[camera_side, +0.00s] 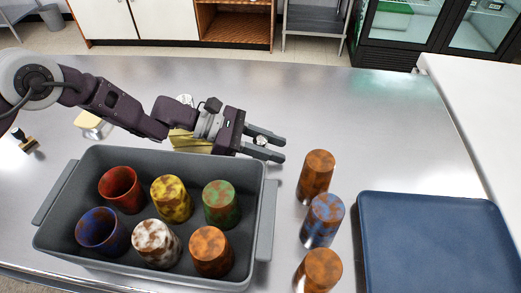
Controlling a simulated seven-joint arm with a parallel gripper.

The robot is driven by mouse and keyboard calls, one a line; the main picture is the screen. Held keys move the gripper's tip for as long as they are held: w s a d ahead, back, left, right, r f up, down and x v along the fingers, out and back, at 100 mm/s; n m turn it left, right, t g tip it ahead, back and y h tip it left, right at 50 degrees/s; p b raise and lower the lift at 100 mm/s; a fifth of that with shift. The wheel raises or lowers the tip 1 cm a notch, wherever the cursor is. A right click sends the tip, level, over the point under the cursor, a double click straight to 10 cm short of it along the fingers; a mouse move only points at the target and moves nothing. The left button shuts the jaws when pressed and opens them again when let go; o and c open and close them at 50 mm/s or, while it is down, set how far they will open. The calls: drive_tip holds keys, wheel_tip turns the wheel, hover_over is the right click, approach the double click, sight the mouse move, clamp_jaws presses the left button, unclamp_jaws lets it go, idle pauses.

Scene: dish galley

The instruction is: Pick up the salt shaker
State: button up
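My gripper (281,148) is at the upper middle of the side view, behind the right end of the grey bin and pointing right. Its two dark fingers are apart. A small, round, light metallic thing (260,141) shows between them. It may be the top of the salt shaker, but it is too small and too covered by the fingers to be sure. I cannot tell whether the fingers touch it or only stand around it.
A grey bin (270,222) holds several coloured cups. Two orange-brown cups (317,172) and a blue one (323,216) stand right of it. A blue tray (440,240) lies at right. A yellowish object (188,141) is behind the bin. The back right counter is clear.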

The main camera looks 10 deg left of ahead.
clamp_jaws()
drive_tip(key=shift+r, duration=0.15)
